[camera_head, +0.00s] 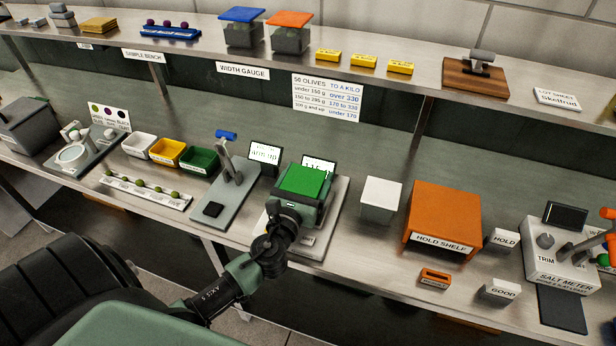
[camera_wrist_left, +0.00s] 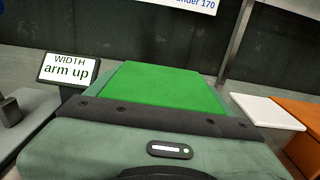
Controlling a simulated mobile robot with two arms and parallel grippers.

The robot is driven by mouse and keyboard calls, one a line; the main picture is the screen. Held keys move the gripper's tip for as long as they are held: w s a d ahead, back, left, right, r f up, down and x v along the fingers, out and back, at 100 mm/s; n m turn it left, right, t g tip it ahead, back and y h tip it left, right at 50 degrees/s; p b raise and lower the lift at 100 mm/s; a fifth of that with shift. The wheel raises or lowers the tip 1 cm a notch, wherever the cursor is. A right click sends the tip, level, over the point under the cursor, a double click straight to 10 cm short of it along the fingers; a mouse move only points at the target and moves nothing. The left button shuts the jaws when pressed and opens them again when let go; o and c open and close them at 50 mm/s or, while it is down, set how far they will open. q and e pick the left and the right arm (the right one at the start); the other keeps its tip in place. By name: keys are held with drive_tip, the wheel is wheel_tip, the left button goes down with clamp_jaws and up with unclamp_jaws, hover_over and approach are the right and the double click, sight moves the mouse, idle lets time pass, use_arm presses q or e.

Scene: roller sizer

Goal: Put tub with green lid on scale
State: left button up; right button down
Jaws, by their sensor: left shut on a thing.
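The tub with the green lid (camera_head: 304,181) is over the scale (camera_head: 337,208) on the bench, lid up. The lid also fills the middle of the left wrist view (camera_wrist_left: 170,84). My left gripper (camera_head: 297,206) is shut on the tub from the near side; its body hides the tub's front and the fingertips. The scale's small display (camera_head: 318,163) stands behind the tub, partly hidden, showing digits I cannot read fully. I cannot tell whether the tub's base touches the scale plate. My right gripper is not in view.
The width gauge (camera_head: 228,190) with its "arm up" screen (camera_head: 265,153) stands just left. A white-lidded tub (camera_head: 381,200) and the orange hold shelf (camera_head: 445,215) stand to the right. The upper shelf holds a blue-lidded tub (camera_head: 242,28) and an orange-lidded tub (camera_head: 289,32).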

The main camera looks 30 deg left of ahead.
use_arm(q)
drive_tip(key=shift+f, duration=0.15)
drive_tip(key=o, duration=1.4)
drive_tip(key=shift+o, duration=0.2)
drive_tip(key=shift+r, duration=0.3)
drive_tip(key=b+v, duration=0.1)
drive_tip(key=v, duration=0.4)
drive_tip(key=b+v, duration=0.2)
drive_tip(key=v, duration=0.3)
drive_tip(key=shift+s+d+f, duration=0.15)
drive_tip(key=shift+s+f, duration=0.1)
drive_tip(key=shift+s+d+r, duration=0.15)
drive_tip(key=shift+s+r, duration=0.05)
drive_tip(key=shift+s, duration=0.5)
